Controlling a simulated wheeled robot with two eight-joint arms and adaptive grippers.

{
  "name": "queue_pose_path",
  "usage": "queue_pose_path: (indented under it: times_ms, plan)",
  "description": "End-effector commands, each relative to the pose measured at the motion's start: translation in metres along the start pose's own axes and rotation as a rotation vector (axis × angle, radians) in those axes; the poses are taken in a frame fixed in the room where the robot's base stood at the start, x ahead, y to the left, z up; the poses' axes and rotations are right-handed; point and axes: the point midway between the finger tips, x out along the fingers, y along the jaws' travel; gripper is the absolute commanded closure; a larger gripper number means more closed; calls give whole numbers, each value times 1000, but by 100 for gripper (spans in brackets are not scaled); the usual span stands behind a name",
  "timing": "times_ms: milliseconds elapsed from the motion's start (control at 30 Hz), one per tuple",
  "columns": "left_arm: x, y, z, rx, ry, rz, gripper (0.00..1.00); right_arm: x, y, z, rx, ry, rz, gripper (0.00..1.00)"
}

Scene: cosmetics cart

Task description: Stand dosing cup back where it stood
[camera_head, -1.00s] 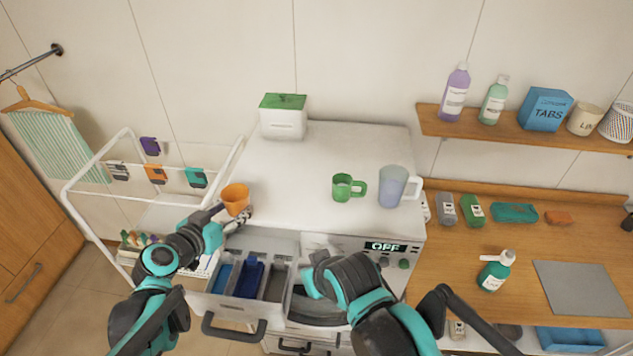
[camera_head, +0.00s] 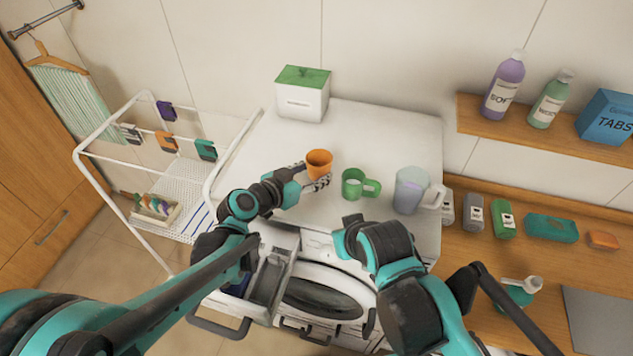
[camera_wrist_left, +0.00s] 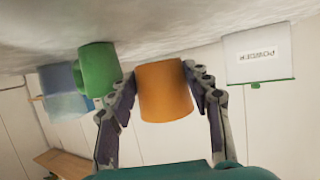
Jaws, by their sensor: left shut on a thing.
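The orange dosing cup (camera_head: 319,162) is upright over the white machine top, left of the green cup (camera_head: 354,185). My left gripper (camera_head: 314,182) is shut on it, with one finger on each side. In the left wrist view, which is upside down, the orange cup (camera_wrist_left: 165,92) sits between the two fingers of the left gripper (camera_wrist_left: 163,82). I cannot tell whether its base touches the top. My right gripper (camera_head: 352,238) is in front of the machine's front edge. Its fingers are hidden, so its opening does not show.
A frosted jug (camera_head: 408,190) stands right of the green cup. A white box with a green lid (camera_head: 302,95) stands at the back. The machine's drawer (camera_head: 272,275) is open below my left arm. The top is bare between the box and the cups.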

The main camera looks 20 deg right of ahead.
Motion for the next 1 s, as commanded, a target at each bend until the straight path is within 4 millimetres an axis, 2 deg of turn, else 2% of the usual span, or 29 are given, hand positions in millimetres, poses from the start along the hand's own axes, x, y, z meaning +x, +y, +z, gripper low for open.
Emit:
queue_pose_path:
  times_ms: [233, 667, 700, 767, 1000]
  plan:
    - [14, 0, 34, 0, 0, 0, 84, 4, 0, 3, 0, 0, 0, 100]
    - [16, 0, 40, 0, 0, 0, 84, 7, 0, 5, 0, 0, 0, 100]
    - [16, 0, 40, 0, 0, 0, 45, 7, 0, 5, 0, 0, 0, 100]
    - [15, 0, 39, 0, 0, 0, 30, 6, 0, 5, 0, 0, 0, 100]
    - [15, 0, 39, 0, 0, 0, 30, 6, 0, 4, 0, 0, 0, 100]
